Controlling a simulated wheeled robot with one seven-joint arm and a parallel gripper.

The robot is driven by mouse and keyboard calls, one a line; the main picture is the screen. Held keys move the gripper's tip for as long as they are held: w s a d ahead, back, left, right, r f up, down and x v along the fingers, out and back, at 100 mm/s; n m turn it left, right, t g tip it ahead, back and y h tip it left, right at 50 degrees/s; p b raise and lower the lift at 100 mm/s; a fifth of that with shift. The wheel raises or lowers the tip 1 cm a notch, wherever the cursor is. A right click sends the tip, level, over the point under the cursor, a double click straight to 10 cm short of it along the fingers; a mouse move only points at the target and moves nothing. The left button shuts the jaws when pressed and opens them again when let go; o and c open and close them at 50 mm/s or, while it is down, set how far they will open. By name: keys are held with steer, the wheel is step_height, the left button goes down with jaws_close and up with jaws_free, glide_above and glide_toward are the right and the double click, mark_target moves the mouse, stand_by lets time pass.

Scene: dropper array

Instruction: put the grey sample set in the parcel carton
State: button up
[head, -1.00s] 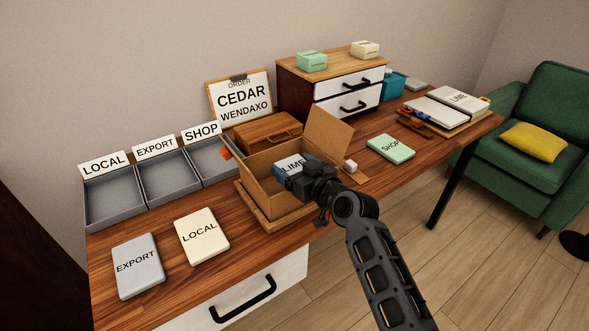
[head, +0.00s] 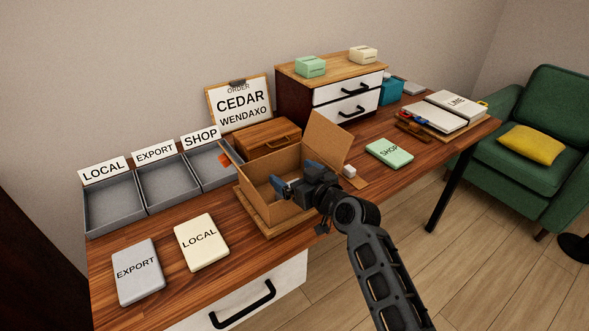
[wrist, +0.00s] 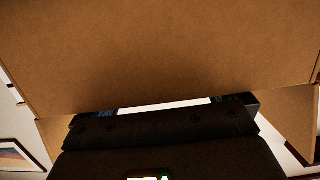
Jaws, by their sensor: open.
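The parcel carton (head: 282,211) stands open on a wooden board on the desk, its rear flap raised. The grey sample set, a pale block marked LIME in the earlier frame, is not visible in the head view now; the carton's front walls and my gripper hide much of the inside. In the wrist view, brown cardboard (wrist: 160,50) fills the upper part. A pale strip shows between the fingertips (wrist: 165,107); I cannot tell what it is.
Grey trays (head: 113,203) marked LOCAL, EXPORT and SHOP line the back left. EXPORT (head: 138,272), LOCAL (head: 202,243) and SHOP (head: 390,153) cards lie on the desk. A wooden case (head: 262,138) and a drawer cabinet (head: 288,98) stand behind the carton.

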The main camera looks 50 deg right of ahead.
steer(key=b+v, duration=0.1)
steer(key=v, duration=1)
steer(key=shift+s+b, duration=0.15)
steer(key=shift+b, duration=0.2)
steer(key=s+a+f+g, duration=0.1)
steer(key=s+a+f, duration=0.3)
steer(key=s+a, duration=0.75)
steer(key=s+a+r+n+y, duration=0.1)
steer(key=s+a+r+y, duration=0.1)
steer(key=s, duration=0.5)
steer(key=s+a+r+n+y, duration=0.2)
steer(key=s+a+r, duration=0.2)
steer(key=s+a, duration=0.2)
steer(key=shift+s+a+r+t, duration=0.15)
steer(key=shift+s+r+t, duration=0.25)
steer(key=shift+s, duration=0.35)
steer(key=shift+f, duration=0.1)
steer(key=shift+c, duration=0.4)
